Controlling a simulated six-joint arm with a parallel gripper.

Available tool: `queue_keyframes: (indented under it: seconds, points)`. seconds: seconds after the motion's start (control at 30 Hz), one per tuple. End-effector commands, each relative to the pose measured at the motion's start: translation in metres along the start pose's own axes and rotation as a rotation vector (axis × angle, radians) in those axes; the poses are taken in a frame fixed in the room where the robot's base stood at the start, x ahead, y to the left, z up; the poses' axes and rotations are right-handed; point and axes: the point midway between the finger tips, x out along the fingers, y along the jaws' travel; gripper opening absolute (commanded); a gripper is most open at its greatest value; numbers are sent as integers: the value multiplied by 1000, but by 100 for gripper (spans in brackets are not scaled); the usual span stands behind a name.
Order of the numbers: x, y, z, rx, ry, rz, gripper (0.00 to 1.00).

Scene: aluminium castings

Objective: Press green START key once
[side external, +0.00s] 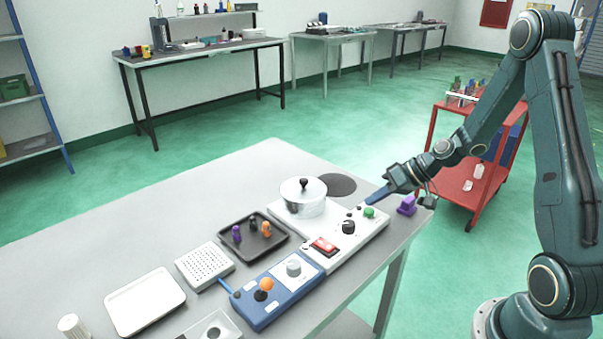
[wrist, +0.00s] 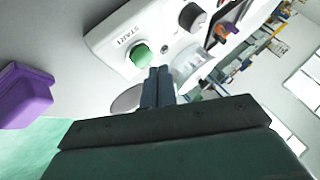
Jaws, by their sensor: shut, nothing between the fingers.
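The green START key (side external: 369,212) is a round button on the white control panel (side external: 345,240), near its right end. In the wrist view the green START key (wrist: 141,55) sits beside the printed word START, just left of and beyond my fingertips. My gripper (side external: 372,198) is shut and empty, above the panel's far right end, close to the key. In the wrist view the shut fingers of my gripper (wrist: 158,72) overlap the panel edge in the picture. I cannot tell the exact gap between fingertips and key; no contact is visible.
A black knob (side external: 348,227) and a red rocker switch (side external: 324,246) share the panel. A steel pot (side external: 303,198) stands at its far left. A purple block (side external: 407,205) sits near the table edge. A blue control box (side external: 277,290) stands in front.

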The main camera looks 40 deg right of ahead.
Motion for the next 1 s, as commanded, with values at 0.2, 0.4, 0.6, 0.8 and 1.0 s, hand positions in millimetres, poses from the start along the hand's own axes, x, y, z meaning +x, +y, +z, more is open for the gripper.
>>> queue_keyframes:
  seconds: [0.2, 0.4, 0.6, 0.8, 1.0]
  points:
    - [4, 3, 3, 0, 0, 0, 0]
    - [5, 4, 4, 0, 0, 0, 0]
    - [5, 4, 4, 0, 0, 0, 0]
    - [5, 4, 4, 0, 0, 0, 0]
    - [7, 5, 5, 0, -1, 0, 0]
